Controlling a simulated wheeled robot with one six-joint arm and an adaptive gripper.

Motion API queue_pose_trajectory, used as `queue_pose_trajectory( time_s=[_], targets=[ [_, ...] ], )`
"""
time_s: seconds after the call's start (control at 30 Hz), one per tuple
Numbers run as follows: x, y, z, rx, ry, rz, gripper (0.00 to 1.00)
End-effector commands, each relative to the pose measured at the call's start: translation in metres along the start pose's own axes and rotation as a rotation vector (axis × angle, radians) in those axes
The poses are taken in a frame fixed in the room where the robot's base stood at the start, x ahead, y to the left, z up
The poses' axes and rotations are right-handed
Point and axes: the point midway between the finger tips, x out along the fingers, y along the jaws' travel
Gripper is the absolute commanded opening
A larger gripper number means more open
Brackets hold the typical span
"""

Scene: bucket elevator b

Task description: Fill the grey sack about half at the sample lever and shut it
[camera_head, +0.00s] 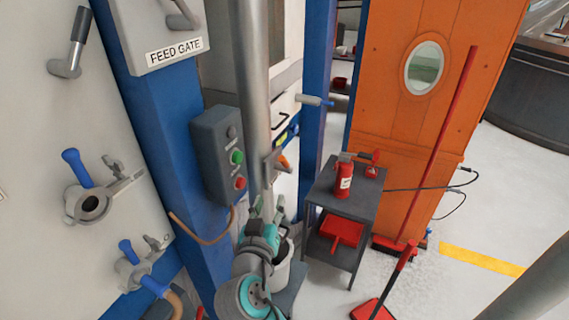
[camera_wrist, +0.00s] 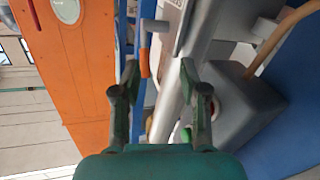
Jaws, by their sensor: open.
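The orange-gripped lever (camera_head: 284,162) sits by the lower end of the grey pipe (camera_head: 254,80) in the head view. It may be the sample lever; no label on it is readable. In the wrist view the orange grip (camera_wrist: 144,58) lies ahead of my fingers, near the left finger's tip. My gripper (camera_wrist: 161,78) is open, with nothing held between its fingers, and the pipe shows beyond them. In the head view my teal wrist is below the lever. A pale bucket (camera_head: 283,275) is partly hidden behind my arm. I cannot make out the grey sack.
A control box (camera_head: 218,155) with green and red buttons is left of the pipe. A red broom (camera_head: 440,140) leans on the orange casing (camera_head: 400,120). The floor at right is fairly clear.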

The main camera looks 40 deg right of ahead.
Motion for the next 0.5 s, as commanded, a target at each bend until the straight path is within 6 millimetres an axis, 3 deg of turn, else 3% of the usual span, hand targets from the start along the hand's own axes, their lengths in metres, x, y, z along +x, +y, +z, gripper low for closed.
queue_pose_trajectory(
  time_s=[0.1,0.2,0.37,0.5],
  targets=[
    [0.006,0.007,-0.024,0.059,0.003,0.080,0.43],
    [0.008,0.011,-0.034,0.089,0.002,0.121,0.43],
    [0.013,0.015,-0.039,0.104,0.001,0.143,0.43],
    [0.028,0.017,-0.038,0.102,0.001,0.144,0.43]
  ],
)
